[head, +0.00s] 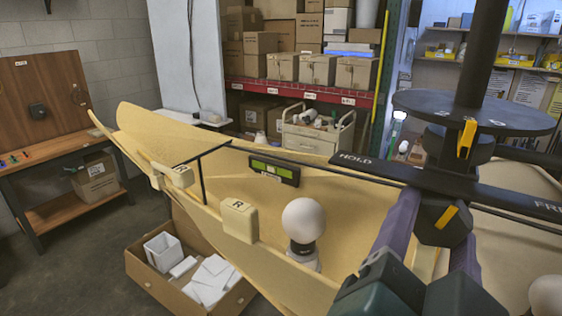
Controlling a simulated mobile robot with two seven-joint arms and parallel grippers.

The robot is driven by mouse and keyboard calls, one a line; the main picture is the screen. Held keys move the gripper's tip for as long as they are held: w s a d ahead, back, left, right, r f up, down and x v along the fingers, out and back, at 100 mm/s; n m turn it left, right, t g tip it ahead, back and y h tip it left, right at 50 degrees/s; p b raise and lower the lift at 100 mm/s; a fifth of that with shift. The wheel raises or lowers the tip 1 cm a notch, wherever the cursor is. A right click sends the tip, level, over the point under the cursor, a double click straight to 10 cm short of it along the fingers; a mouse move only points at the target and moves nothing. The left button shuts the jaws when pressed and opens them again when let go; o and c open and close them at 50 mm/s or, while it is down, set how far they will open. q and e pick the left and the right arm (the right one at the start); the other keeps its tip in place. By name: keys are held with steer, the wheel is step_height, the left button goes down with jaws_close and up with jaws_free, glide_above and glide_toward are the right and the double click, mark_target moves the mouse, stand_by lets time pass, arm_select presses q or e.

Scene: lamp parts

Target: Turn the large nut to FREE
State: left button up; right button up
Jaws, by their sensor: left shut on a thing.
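A dark faceted nut with a yellow stripe (436,237) sits just below a black bar (400,173). The bar reads HOLD at its left and FREE, partly cut off, at the right edge. The stripe leans up to the right, between the two words. My left gripper (444,213) reaches up from the lower right, with its purple fingers shut on either side of this nut. The fingers hide parts of the nut's sides. A second dark nut with a yellow mark (466,140) sits higher, under a dark disc (400,104) on a black pole (487,45). My right gripper is out of view.
A white globe bulb (303,219) stands on the tan tabletop. Another white globe (547,296) is at the lower right. A block marked R (239,221) and a green level (274,170) lie left. A cardboard box (205,297) is on the floor.

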arm_select(q)
steer(key=o, duration=1.4)
steer(key=shift+c, duration=0.2)
steer(key=b+v, duration=0.1)
steer(key=v, duration=0.9)
